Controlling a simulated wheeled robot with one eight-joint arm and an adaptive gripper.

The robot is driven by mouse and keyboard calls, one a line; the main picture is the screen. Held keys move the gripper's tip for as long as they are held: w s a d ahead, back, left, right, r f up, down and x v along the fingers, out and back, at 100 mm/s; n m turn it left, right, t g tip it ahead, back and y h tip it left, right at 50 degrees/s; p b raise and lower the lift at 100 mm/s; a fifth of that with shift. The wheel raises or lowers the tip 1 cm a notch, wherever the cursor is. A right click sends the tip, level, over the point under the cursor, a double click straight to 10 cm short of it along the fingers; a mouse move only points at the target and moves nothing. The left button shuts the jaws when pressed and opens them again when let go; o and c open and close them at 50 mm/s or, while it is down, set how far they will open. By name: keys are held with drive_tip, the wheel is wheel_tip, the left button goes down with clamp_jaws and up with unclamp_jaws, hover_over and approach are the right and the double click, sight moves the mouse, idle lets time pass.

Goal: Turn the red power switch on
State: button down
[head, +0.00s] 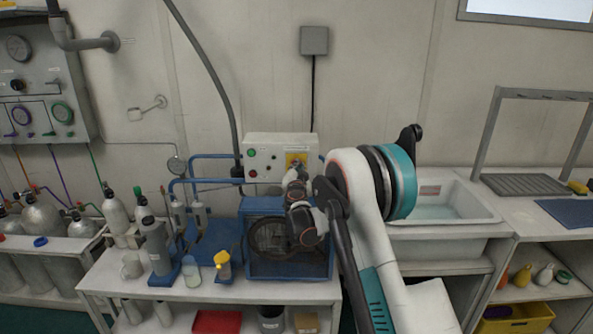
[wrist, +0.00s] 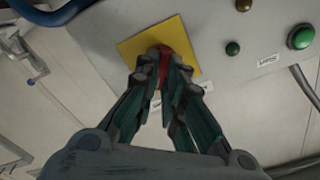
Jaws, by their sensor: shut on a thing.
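The red power switch (wrist: 162,60) sits on a yellow square plate (wrist: 128,48) on the light control box. In the wrist view my gripper (wrist: 164,78) is shut on the red switch, with a finger on each side of it. The fingers hide part of the switch, so I cannot tell its exact turn angle. In the head view the yellow plate (head: 296,157) shows on the right part of the control box (head: 258,146). My wrist and arm cover the gripper and the switch there.
Below the box, a blue caged compressor (head: 262,206) stands on a bench with bottles and jars. A sink (head: 459,203) is at right, gas cylinders at left.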

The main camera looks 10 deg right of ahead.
drive_tip(key=shift+d+f+m+b, duration=0.1)
drive_tip(key=shift+m+b, duration=0.15)
drive_tip(key=shift+m, duration=2.25)
drive_tip(key=shift+f+m+b, duration=0.1)
drive_tip(key=shift+m+b, duration=0.1)
drive_tip(key=shift+m, duration=2.3)
drive_tip(key=c, duration=1.7)
unclamp_jaws()
drive_tip(key=v, duration=1.2)
